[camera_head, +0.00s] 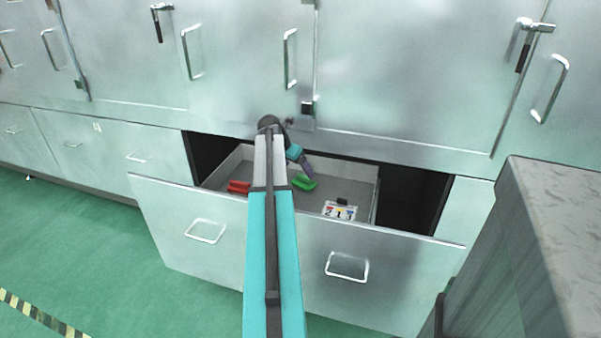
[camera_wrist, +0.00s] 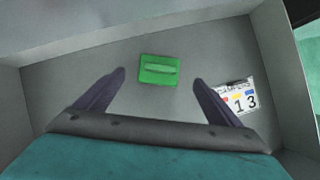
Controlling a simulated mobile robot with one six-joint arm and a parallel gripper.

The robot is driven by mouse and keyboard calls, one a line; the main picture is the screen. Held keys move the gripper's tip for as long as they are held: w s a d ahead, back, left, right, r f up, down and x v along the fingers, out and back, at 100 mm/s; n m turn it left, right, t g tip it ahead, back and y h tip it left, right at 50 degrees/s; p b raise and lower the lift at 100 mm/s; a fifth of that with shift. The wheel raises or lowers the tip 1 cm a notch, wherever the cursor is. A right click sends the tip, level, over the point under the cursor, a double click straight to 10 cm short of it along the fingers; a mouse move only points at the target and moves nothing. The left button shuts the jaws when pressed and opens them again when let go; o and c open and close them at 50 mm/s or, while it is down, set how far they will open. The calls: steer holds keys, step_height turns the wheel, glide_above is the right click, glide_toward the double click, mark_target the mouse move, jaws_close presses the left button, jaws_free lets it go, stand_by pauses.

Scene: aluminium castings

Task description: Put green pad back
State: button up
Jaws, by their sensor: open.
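In the wrist view the green pad (camera_wrist: 159,70), a block with a raised bar on top, lies just beyond and between my fingertips. My gripper (camera_wrist: 160,79) is open and empty, its dark fingers spread wider than the pad. In the head view my gripper (camera_head: 308,171) reaches down into the drawer, partly hidden by my arm. I cannot tell the exact height of the fingertips over the drawer floor.
The open drawer (camera_head: 190,220) has a steel front with two handles. A red pad (camera_head: 239,187) lies left of the green one. A numbered card with a black clip (camera_head: 340,210) lies at the right, close to my right finger in the wrist view. Steel cabinet doors (camera_head: 400,70) stand behind.

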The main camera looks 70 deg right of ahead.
steer(key=shift+v, duration=2)
steer(key=shift+r+p, duration=0.1)
steer(key=shift+p, duration=0.2)
